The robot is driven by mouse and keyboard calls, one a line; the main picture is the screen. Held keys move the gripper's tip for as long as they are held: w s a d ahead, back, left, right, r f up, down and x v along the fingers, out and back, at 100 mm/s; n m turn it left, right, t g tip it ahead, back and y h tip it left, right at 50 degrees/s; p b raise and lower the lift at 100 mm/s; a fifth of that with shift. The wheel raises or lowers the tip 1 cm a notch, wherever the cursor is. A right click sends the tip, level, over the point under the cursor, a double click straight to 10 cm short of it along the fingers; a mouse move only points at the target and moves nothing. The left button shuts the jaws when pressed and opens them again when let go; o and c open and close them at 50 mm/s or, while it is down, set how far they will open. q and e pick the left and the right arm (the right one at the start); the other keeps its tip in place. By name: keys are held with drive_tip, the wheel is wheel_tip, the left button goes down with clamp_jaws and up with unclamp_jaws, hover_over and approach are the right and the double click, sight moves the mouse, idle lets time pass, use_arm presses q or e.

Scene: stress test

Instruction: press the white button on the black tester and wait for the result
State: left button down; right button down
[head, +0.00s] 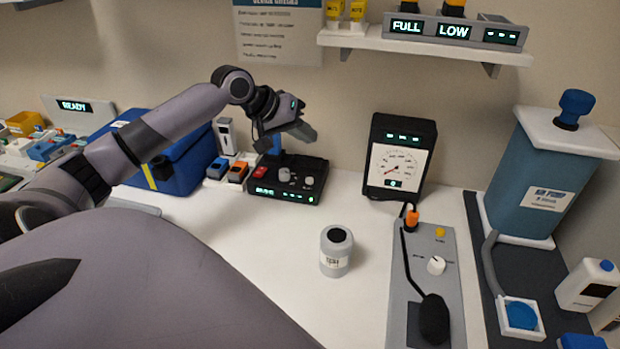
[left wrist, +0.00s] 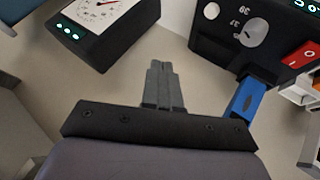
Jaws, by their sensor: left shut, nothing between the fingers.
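The black tester (head: 262,188) sits on the white counter near the wall. The tester (left wrist: 205,38) also shows upside down at the upper right of the left wrist view. A blue upright piece (left wrist: 246,99) stands at its back edge. My left gripper (head: 308,134) is shut and empty, in the air above and behind the tester, apart from it. My right gripper is out of view.
A black dial meter (head: 402,129) stands right of the tester. A lidded jar (head: 335,262) stands in front, near a grey microphone panel (head: 445,290). A blue case (head: 182,172) stands at left. A shelf (head: 430,48) overhangs at the back. Counter between jar and tester is clear.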

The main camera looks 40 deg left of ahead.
sight(306, 181)
use_arm(q)
wheel_tip(306, 181, down, 4)
drive_tip(key=shift+r, duration=0.1)
wheel_tip(306, 181, down, 2)
drive_tip(key=b, duration=0.2)
drive_tip(key=shift+b, duration=0.4)
drive_tip(key=shift+f, duration=1.2)
drive_tip(key=shift+f, duration=0.1)
idle(0.6)
drive_tip(key=shift+f, duration=0.3)
